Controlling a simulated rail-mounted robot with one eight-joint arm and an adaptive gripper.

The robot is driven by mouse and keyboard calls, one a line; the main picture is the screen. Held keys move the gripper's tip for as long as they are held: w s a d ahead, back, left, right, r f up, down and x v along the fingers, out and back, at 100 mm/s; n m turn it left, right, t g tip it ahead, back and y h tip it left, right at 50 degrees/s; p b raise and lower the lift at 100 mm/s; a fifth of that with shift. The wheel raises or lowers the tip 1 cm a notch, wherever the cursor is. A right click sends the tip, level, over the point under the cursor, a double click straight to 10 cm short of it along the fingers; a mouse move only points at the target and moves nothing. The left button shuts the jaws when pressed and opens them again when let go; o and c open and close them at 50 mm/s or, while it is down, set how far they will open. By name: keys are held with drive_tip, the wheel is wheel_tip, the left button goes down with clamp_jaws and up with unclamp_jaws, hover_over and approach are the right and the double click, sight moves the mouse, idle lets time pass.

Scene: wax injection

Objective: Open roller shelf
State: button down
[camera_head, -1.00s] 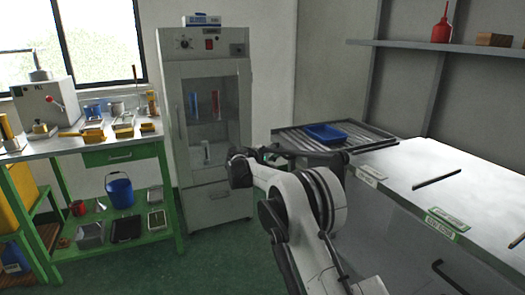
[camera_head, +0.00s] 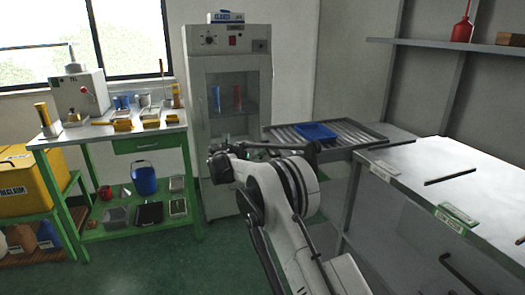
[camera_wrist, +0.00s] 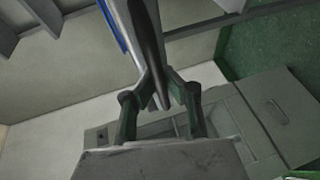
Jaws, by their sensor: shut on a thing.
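The roller shelf (camera_head: 355,133) is a grey tray of rollers at the back, between the cabinet and the workbench. A blue bin (camera_head: 316,131) sits on it. In the wrist view the grey edge of the shelf (camera_wrist: 124,14) comes in from the top, with the bin's blue side (camera_wrist: 112,30) beside it. My gripper (camera_wrist: 158,88) is shut on the shelf's front edge, where a dark handle-like strip runs along it. In the head view my arm hides the gripper's grip and part of the shelf's front.
A grey cabinet (camera_head: 211,75) with a glass door stands just left of the shelf. The workbench (camera_head: 440,165) with a white top is at right. A green table (camera_head: 120,140) with tools and a blue bucket (camera_head: 144,178) is at left. Green floor is open in front.

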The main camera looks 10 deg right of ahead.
drive_tip(key=c, duration=1.8)
unclamp_jaws()
drive_tip(key=shift+o, duration=0.2)
drive_tip(key=v, duration=1.2)
